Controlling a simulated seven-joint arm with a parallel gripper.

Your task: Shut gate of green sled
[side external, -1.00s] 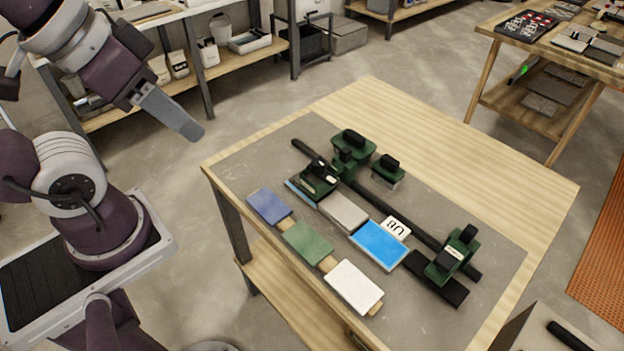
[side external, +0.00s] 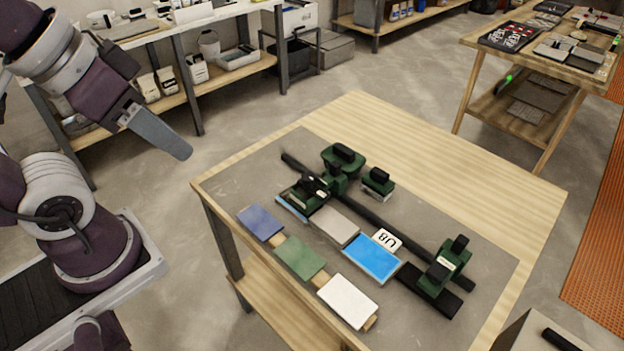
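Green blocks with black tops sit along a black rail (side external: 375,212) on the table's grey mat. One green sled-like unit (side external: 443,268) is at the rail's right end, above a black plate (side external: 430,294). Another green unit (side external: 310,194) is at the left end, by a taller green piece (side external: 336,180). Two more green blocks stand behind the rail, a larger one (side external: 343,160) and a smaller one (side external: 378,184). I cannot tell which is the named sled, or make out a gate. My gripper (side external: 182,151) hangs at upper left, apart from the table; its opening is unclear.
In front of the rail lie a grey tile (side external: 335,226), a bright blue tile (side external: 371,258) and a white "U8" card (side external: 387,240). Nearer are dark blue (side external: 260,223), green (side external: 300,257) and white (side external: 347,301) tiles. The table's bare wood (side external: 450,170) behind is clear.

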